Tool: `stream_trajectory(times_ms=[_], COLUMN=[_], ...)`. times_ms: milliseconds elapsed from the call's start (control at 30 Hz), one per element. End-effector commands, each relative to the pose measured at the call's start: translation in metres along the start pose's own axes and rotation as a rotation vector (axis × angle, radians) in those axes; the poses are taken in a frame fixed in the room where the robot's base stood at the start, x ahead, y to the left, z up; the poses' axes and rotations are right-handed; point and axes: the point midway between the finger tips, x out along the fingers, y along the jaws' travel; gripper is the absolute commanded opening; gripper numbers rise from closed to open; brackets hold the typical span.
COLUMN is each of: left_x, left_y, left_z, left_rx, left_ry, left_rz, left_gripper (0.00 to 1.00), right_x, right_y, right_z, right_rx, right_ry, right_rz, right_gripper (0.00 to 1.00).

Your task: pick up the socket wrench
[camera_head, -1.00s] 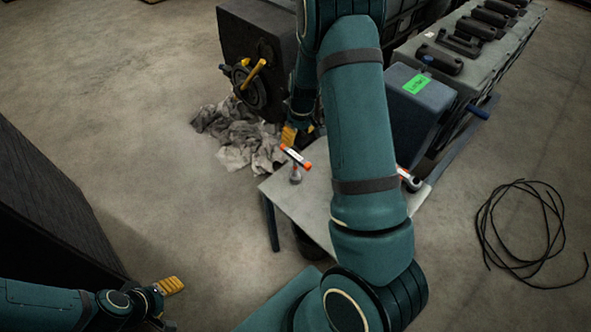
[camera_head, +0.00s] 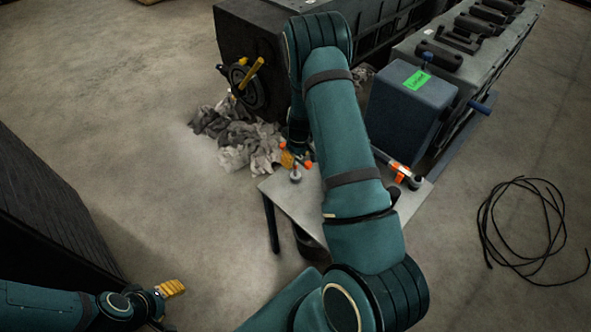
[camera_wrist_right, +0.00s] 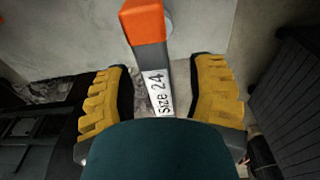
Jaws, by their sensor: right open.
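The socket wrench (camera_head: 295,176) appears to stand on the near left part of the small table, its orange-ended crossbar above a grey foot. My right arm and gripper (camera_head: 288,159) partly hide it. In the right wrist view, a bar with an orange end and a "Size 24" label (camera_wrist_right: 157,84) lies between the yellow fingers of my right gripper (camera_wrist_right: 161,68). The gripper is open, with a gap visible on both sides of the bar. My left gripper (camera_head: 171,288) is at the lower left, far from the table; its finger gap is not clear.
A second tool with orange parts (camera_head: 402,173) lies at the table's right side. The pale table (camera_head: 285,197) stands beside engine parts and a blue-grey box (camera_head: 408,105). Crumpled rags (camera_head: 238,135) lie left of it. A coiled black cable (camera_head: 520,235) lies right.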

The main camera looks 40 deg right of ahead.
Motion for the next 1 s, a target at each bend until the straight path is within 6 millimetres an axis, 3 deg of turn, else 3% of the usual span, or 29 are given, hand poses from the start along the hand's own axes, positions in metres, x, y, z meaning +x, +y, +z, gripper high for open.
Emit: stream_trajectory(times_ms=[267, 400, 433, 767, 1000], left_x=[0.0, 0.0, 0.0, 0.0, -0.004], left_y=[0.0, 0.0, 0.0, 0.0, 0.002], left_z=[0.0, 0.0, 0.0, 0.0, -0.002], left_rx=[0.0, 0.0, 0.0, 0.0, -0.001], left_ry=[-0.001, 0.0, 0.0, 0.0, 0.003], left_rz=[0.0, 0.0, 0.0, 0.0, 0.0], left_gripper=[0.55, 0.55, 0.55, 0.55, 0.55], right_x=[0.002, 0.002, 0.002, 0.0, -0.032], right_y=[0.0, 0.0, 0.0, 0.0, 0.001], right_z=[0.0, 0.0, 0.0, -0.001, -0.006], right_rx=[0.001, 0.001, 0.001, 0.001, 0.0], right_ry=[0.0, 0.0, 0.0, 0.002, 0.005], right_rz=[0.0, 0.0, 0.0, 0.0, 0.002], right_gripper=[0.54, 0.05, 0.0, 0.0, 0.0])
